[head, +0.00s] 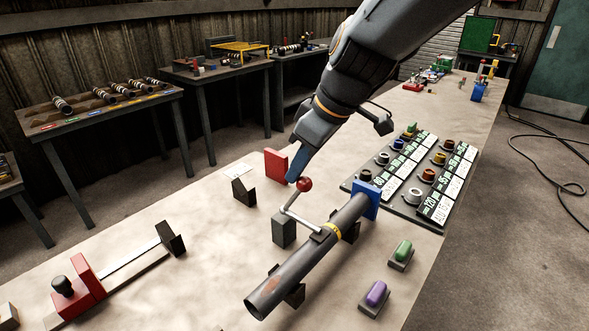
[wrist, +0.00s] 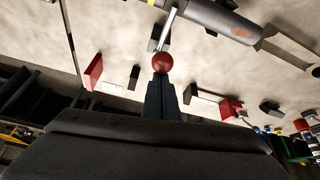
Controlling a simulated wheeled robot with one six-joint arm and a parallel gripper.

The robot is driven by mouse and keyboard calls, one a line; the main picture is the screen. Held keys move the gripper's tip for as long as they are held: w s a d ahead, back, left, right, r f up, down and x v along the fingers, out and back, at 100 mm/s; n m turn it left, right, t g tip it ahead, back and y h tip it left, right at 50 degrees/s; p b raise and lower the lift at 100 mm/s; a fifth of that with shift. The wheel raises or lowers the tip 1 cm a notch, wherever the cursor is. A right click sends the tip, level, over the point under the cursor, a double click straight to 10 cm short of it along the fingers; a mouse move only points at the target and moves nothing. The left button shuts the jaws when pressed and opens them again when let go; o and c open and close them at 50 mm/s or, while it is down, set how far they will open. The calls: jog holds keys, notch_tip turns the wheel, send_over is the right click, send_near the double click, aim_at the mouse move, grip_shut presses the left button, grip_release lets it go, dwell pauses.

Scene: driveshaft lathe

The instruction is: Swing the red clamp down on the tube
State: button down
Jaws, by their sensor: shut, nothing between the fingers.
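The tube (head: 290,275) is a dark grey pipe with a yellow band, lying slanted on dark supports; part of it shows in the wrist view (wrist: 215,18). The clamp is a pale metal lever (head: 300,220) with a red ball knob (head: 304,184), pivoted on a grey block (head: 284,230). Its bar reaches across to the tube near the yellow band; I cannot tell whether it presses on it. My gripper (head: 292,178) is shut and empty, its fingertips right beside the red ball. In the wrist view the ball (wrist: 162,62) sits just beyond the fingertips; contact is unclear.
A blue stop block (head: 368,200) stands at the tube's far end. A red block (head: 276,163) stands behind the knob. A tray of labelled parts (head: 425,175) is at right. Green (head: 402,252) and purple (head: 376,294) pieces sit in front. A red slide with black knob (head: 65,287) is at left.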

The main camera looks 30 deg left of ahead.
jog(key=shift+s+d+f, duration=0.1)
jog(key=shift+d+f, duration=0.2)
jog(key=a+r, duration=0.2)
jog(key=a, duration=0.2)
jog(key=d+b+v, duration=0.1)
jog(key=b+v, duration=0.1)
jog(key=v, duration=0.7)
jog(key=w+d+f+m+h, duration=0.1)
jog(key=w+d+f+m, duration=0.2)
jog(key=d, duration=0.4)
jog(key=w+d+f+m+t+h, duration=0.1)
jog(key=d+f+m, duration=0.2)
jog(key=d+f, duration=0.35)
jog(key=w+d+f+m+h, duration=0.1)
jog(key=w+d+f+m, duration=0.2)
jog(key=d, duration=0.4)
jog(key=s+d+f+m, duration=0.3)
jog(key=d+f, duration=0.1)
jog(key=d, duration=0.3)
jog(key=s+d+f+m+h, duration=0.1)
jog(key=s+d+f+m, duration=0.1)
jog(key=d, duration=0.5)
jog(key=s+d+f+m+h, duration=0.1)
jog(key=s+d+f+m, duration=0.2)
jog(key=d+f, duration=0.3)
jog(key=shift+s+d+m+g, duration=0.3)
jog(key=shift+s+d, duration=0.35)
jog(key=shift+d, duration=0.1)
